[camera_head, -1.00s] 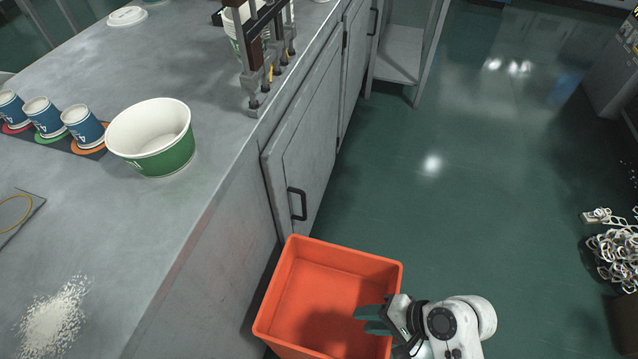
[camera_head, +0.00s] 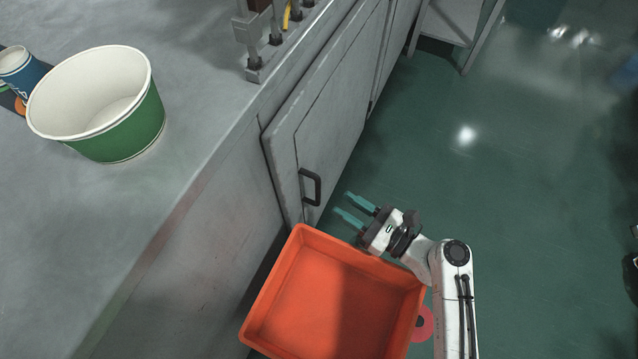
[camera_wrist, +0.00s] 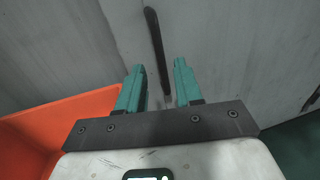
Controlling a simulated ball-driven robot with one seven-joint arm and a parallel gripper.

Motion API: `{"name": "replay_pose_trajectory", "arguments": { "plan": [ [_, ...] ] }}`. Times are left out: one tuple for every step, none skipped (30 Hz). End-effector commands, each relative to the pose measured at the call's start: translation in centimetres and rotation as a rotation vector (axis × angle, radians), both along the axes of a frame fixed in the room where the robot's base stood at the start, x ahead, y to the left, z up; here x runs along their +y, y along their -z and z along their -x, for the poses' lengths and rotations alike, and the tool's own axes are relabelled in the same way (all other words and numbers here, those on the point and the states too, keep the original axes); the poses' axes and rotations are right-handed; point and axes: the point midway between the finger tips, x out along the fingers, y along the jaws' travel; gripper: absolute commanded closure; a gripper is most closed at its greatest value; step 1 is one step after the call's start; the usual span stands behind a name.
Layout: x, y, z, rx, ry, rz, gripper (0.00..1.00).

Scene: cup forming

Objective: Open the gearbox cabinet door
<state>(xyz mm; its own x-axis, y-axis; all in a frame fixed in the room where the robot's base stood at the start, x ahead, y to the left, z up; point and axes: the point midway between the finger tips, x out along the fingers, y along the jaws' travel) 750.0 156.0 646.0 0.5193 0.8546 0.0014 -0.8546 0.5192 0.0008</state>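The cabinet door (camera_head: 331,122) is a grey panel in the side of the workbench, and it looks shut. Its dark bar handle (camera_head: 317,187) is near the door's lower near edge. My gripper (camera_head: 347,206) is open and empty, a short way right of the handle, with its teal fingers pointing toward the door. In the wrist view the handle (camera_wrist: 156,48) rises ahead between the two fingers (camera_wrist: 160,78), its lower end near the gap between the fingertips. I cannot tell whether anything touches the handle.
An orange bin (camera_head: 325,300) stands on the floor just below the door and gripper; it also shows at left in the wrist view (camera_wrist: 50,130). A green and white tub (camera_head: 105,105) stands on the workbench (camera_head: 150,215).

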Motion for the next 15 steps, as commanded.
{"name": "replay_pose_trajectory", "arguments": {
  "plan": [
    [0.9,0.0,-0.5,-0.001,-0.005,0.0,0.65],
    [1.4,0.0,-0.8,-0.003,-0.004,-0.001,0.65],
    [2.1,0.0,-1.2,-0.002,-0.005,0.0,0.65],
    [2.6,0.1,-1.5,-0.002,-0.004,0.0,0.65],
    [3.0,0.1,-1.7,-0.003,-0.005,0.002,0.65],
    [3.7,0.0,-2.1,-0.003,-0.005,0.001,0.65],
    [4.1,0.1,-2.4,-0.003,-0.005,0.002,0.65],
    [4.5,0.1,-2.6,-0.002,-0.005,0.001,0.65],
    [5.0,0.1,-3.0,-0.002,-0.003,0.001,0.65],
    [5.4,0.0,-3.2,-0.002,-0.004,0.001,0.65],
    [5.7,0.0,-3.4,-0.002,-0.004,0.001,0.65],
    [6.1,0.1,-3.6,-0.002,-0.003,0.001,0.65],
    [6.4,0.1,-3.8,-0.002,-0.003,0.001,0.65],
    [6.6,0.1,-3.9,-0.001,-0.003,0.002,0.65],
    [6.8,0.1,-4.1,-0.001,-0.003,0.002,0.65]
  ]
}}
